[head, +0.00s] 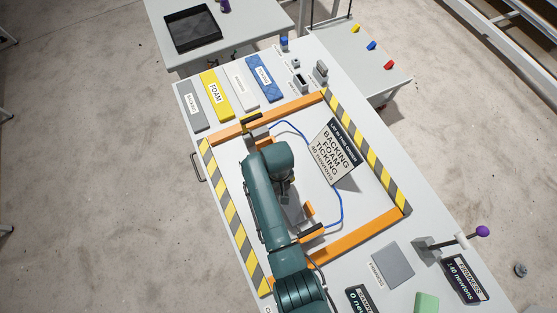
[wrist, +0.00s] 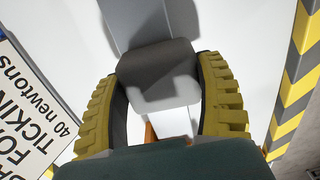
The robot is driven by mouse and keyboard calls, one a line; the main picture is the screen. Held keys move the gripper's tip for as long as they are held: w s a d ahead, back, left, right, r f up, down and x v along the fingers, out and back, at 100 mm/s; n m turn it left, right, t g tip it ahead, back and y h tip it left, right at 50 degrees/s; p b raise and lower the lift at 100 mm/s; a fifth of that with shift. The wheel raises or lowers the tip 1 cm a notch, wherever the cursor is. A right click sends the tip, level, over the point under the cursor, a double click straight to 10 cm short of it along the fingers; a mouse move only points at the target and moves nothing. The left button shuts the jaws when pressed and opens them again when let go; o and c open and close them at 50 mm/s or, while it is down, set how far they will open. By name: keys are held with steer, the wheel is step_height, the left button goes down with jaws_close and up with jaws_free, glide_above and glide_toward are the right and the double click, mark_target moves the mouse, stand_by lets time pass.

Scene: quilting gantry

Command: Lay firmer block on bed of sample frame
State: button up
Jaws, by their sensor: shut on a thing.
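In the wrist view my gripper (wrist: 160,72) has its yellow ribbed fingers on either side of a grey block (wrist: 155,68) and is shut on it. The block is above a paler grey strip (wrist: 146,15), likely the bed of the sample frame; I cannot tell whether they touch. In the head view my arm hides the block and most of the gripper. Part of the grey bed (head: 294,213) shows beside the arm, inside the large orange bars (head: 365,237). Small orange parts (head: 309,208) stand near it.
A tilted sign (head: 336,152) reading BACKING, FOAM, TICKING stands right of my arm. Labelled yellow foam (head: 215,95) and blue (head: 264,77) pieces lie at the back. A grey pad (head: 392,265) and green block (head: 427,302) lie in front.

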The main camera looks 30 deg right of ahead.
steer(key=o, duration=0.8)
steer(key=shift+f, duration=0.1)
steer(key=w+a+r+t, duration=0.1)
steer(key=w+r+t, duration=0.25)
steer(key=r, duration=0.75)
steer(key=w+r+t+h+p, duration=0.1)
steer(key=w+r+t, duration=0.25)
steer(key=r, duration=0.75)
steer(key=w+a+r+t, duration=0.1)
steer(key=w+r+t, duration=0.25)
steer(key=r, duration=0.75)
steer(key=s+a+r+t, duration=0.1)
steer(key=s+r+t, duration=0.2)
steer(key=r, duration=0.6)
steer(key=s+a+r+t, duration=0.1)
steer(key=s+r+t, duration=0.3)
steer(key=r, duration=0.6)
steer(key=s+a+r+t, duration=0.2)
steer(key=s+r+t, duration=0.2)
steer(key=r, duration=0.5)
steer(key=shift+r+t+y, duration=0.3)
steer(key=shift+r+t, duration=0.05)
steer(key=shift+r, duration=0.05)
